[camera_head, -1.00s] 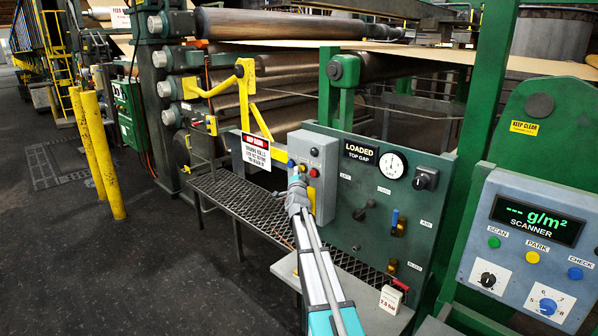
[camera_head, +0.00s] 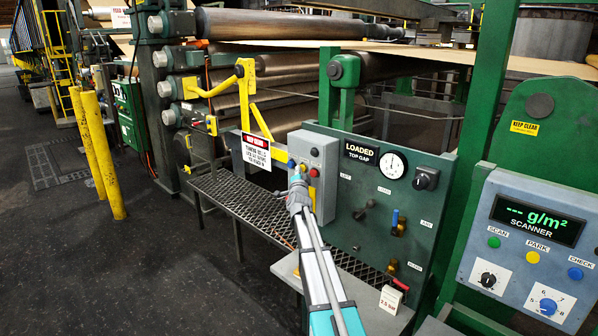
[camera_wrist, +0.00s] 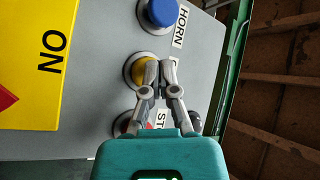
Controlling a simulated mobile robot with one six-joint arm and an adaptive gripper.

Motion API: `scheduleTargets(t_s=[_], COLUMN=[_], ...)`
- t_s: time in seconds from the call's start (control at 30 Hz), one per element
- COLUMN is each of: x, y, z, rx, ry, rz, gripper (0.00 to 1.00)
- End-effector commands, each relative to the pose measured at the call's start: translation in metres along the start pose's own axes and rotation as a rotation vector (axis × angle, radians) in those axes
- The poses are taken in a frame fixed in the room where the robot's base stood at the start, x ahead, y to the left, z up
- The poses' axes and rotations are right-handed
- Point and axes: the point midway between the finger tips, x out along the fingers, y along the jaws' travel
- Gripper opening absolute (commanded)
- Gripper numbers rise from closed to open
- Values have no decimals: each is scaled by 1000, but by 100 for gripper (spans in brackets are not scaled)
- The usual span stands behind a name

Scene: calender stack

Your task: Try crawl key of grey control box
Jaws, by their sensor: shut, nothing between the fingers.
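The grey control box (camera_head: 326,152) is mounted at the left of the green panel, with a row of blue, yellow and red buttons. In the wrist view its face (camera_wrist: 95,100) shows a blue button (camera_wrist: 161,12) labelled HORN, a yellow button (camera_wrist: 135,70) in the middle and a red button (camera_wrist: 122,122) partly behind my finger. The yellow button's label is mostly hidden, so I cannot read it. My gripper (camera_wrist: 156,68) is shut and empty, its fingertips over the yellow button's right part. I cannot tell whether they touch it. My gripper (camera_head: 297,174) also shows at the box in the head view.
The green panel (camera_head: 350,225) carries a LOADED sign, a gauge (camera_head: 392,165) and several valves. A red and white warning sign (camera_head: 257,151) and yellow guard bars stand left of the box. A scanner console (camera_head: 525,240) is at the right. Open floor lies at the left.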

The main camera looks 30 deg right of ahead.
Motion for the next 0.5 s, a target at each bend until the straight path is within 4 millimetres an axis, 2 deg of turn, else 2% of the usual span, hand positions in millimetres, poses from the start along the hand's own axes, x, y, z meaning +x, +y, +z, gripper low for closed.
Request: scheduleTargets(t_s=[0.5], x=[-10], y=[-7], z=[7], rx=[2], ry=[0], rz=[0], gripper=[0])
